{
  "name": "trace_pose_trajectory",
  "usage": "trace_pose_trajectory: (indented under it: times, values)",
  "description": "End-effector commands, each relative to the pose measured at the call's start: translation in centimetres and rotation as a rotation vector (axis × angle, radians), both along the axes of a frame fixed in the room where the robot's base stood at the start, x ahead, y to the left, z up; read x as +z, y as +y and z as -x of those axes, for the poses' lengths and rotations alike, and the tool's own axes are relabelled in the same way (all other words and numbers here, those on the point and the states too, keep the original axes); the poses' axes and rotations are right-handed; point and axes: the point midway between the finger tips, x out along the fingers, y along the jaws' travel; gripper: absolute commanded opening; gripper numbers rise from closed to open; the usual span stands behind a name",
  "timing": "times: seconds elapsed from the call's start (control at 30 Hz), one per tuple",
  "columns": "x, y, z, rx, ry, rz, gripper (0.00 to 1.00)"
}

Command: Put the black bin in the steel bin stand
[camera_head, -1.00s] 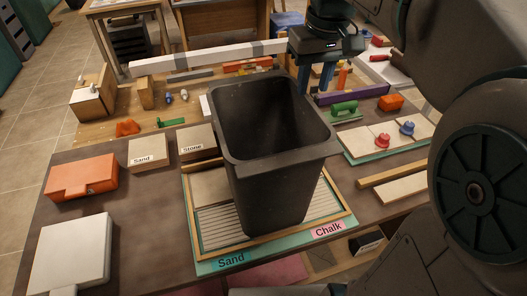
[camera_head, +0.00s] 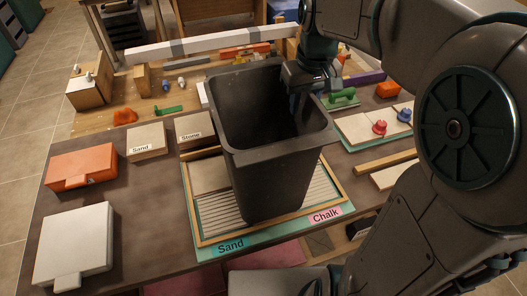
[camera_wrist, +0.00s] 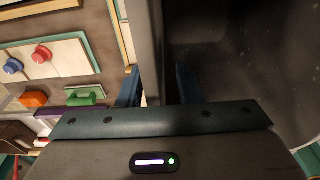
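The black bin (camera_head: 270,175) stands upright and empty on a framed, ribbed tray (camera_head: 212,215) on the table. It also shows in the wrist view (camera_wrist: 235,70). My gripper (camera_head: 306,97) is at the bin's right rear rim, pointing down. In the wrist view its two blue fingers (camera_wrist: 157,85) straddle the bin wall, one inside and one outside. A gap shows beside the wall, so the fingers look open. The outer finger is mostly hidden in the head view. I cannot make out a steel bin stand in either view.
An orange case (camera_head: 82,166) and a white case (camera_head: 74,245) lie on the left. Boxes marked Sand (camera_head: 147,141) and Stone (camera_head: 194,130) stand behind the tray. A board with red and blue knobs (camera_head: 365,127) lies right. A long white beam (camera_head: 210,42) crosses the back.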

Motion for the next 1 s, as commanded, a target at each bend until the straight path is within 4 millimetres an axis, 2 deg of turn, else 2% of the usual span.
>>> trace_pose_trajectory:
  times: [0.03, 0.1, 0.13, 0.57, 0.67, 0.87, 1.0]
  values:
    - [0.0, 0.0, 0.0, 0.0, 0.0, 0.0, 0.24]
    - [0.0, 0.0, 0.0, 0.0, 0.0, 0.0, 0.04]
    - [0.0, 0.0, 0.0, 0.0, 0.0, 0.0, 0.0]
    - [0.3, -0.1, -0.1, 0.0, -0.002, 0.003, 0.0]
    - [1.0, -0.1, -0.1, 0.0, -0.003, 0.002, 0.0]
    - [4.1, 0.0, -0.1, 0.001, -0.006, 0.0, 0.0]
    - [5.8, -3.2, 0.5, -0.006, -0.004, 0.0, 0.0]
